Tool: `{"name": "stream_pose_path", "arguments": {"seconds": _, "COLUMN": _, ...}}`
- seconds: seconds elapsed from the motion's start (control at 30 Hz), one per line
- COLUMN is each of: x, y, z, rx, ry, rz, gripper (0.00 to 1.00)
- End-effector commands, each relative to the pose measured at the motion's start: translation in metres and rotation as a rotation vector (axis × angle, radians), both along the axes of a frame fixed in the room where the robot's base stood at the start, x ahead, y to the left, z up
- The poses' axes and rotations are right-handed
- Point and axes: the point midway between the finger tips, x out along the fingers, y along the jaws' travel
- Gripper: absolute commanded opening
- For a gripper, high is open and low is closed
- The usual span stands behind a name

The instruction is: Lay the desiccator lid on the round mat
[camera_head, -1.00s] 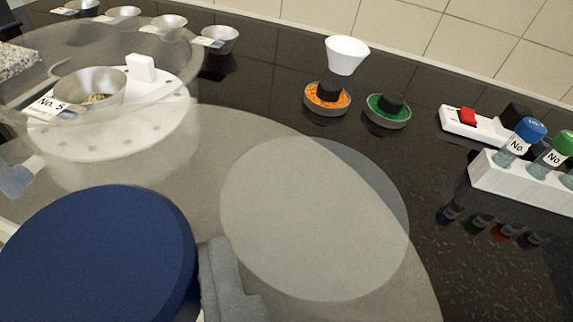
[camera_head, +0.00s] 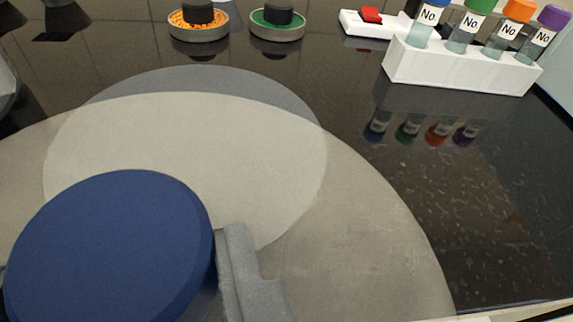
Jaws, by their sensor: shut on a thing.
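The desiccator lid (camera_head: 375,225) is a large clear, greyish disc with a thick blue knob (camera_head: 105,250), low in the view. My gripper (camera_head: 125,262) is shut on the knob; one grey finger shows at its right side, and the other is mostly hidden. The round mat (camera_head: 270,88) is a flat grey disc on the dark bench. Most of the mat shows through the lid, and its far edge sticks out beyond the lid's far rim. The lid reaches well past the mat on the right. I cannot tell the gap between lid and mat.
A white rack (camera_head: 455,70) of vials with coloured caps stands at the back right. A white switch box with a red rocker (camera_head: 371,15) is beside it. An orange dish (camera_head: 198,30) and a green dish (camera_head: 277,28) stand behind the mat. The bench is clear at right.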

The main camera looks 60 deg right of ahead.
Motion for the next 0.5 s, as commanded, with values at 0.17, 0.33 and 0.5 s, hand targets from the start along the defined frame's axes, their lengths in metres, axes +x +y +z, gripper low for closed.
{"name": "stream_pose_path", "arguments": {"seconds": 0.17, "x": -0.002, "y": -0.018, "z": -0.009, "rx": -0.011, "ry": -0.001, "rz": -0.044, "gripper": 0.13}}
{"name": "stream_pose_path", "arguments": {"seconds": 0.33, "x": 0.020, "y": -0.038, "z": -0.013, "rx": -0.012, "ry": 0.000, "rz": -0.047, "gripper": 0.13}}
{"name": "stream_pose_path", "arguments": {"seconds": 0.5, "x": 0.046, "y": -0.060, "z": -0.016, "rx": -0.010, "ry": 0.001, "rz": -0.045, "gripper": 0.13}}
